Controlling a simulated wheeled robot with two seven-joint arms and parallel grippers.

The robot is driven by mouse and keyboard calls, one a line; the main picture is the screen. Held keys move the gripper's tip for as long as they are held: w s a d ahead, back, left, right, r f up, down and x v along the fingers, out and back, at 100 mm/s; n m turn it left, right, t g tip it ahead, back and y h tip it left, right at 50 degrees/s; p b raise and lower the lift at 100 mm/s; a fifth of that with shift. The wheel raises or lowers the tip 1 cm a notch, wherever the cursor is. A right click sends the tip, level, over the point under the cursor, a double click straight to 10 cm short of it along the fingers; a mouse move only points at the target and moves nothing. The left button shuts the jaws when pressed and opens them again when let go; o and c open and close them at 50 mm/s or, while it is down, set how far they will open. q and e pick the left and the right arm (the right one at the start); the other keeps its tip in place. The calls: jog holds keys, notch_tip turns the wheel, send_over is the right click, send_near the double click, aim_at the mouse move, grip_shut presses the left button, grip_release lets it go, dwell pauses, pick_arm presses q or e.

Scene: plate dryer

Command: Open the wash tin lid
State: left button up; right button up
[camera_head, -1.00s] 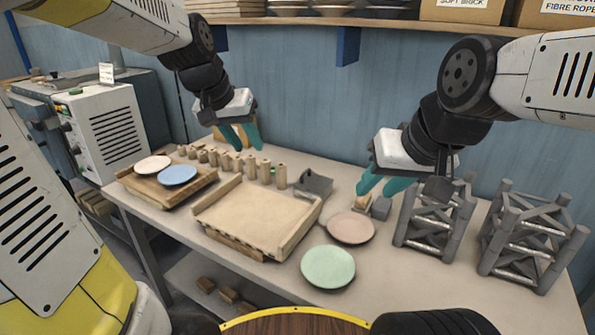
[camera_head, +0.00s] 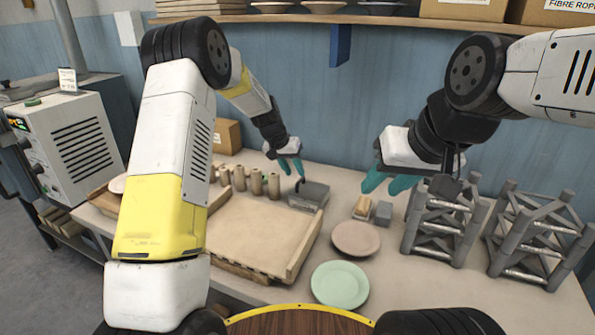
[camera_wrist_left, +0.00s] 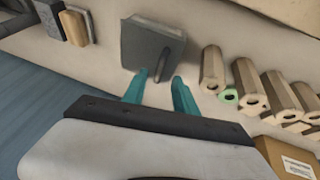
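The wash tin (camera_head: 312,197) is a grey box with a flat lid, standing at the back of the table behind the wooden board. A dark handle stands up at its left side; it also shows on the tin in the left wrist view (camera_wrist_left: 161,66). The lid looks shut. My left gripper (camera_head: 292,172) is just above the tin's handle side. In the left wrist view its teal fingers (camera_wrist_left: 158,84) are apart and empty, pointing at the tin with the handle between their tips. My right gripper (camera_head: 386,184) hangs open and empty to the right of the tin.
Wooden pegs (camera_head: 256,181) stand left of the tin. A wooden board (camera_head: 255,233) lies in front. A pink plate (camera_head: 356,238), a green plate (camera_head: 340,285), a brush-like block (camera_head: 363,207) and grey racks (camera_head: 436,232) stand to the right.

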aim_at(299, 180)
pick_arm(q)
jog(key=shift+x, duration=1.9)
grip_shut()
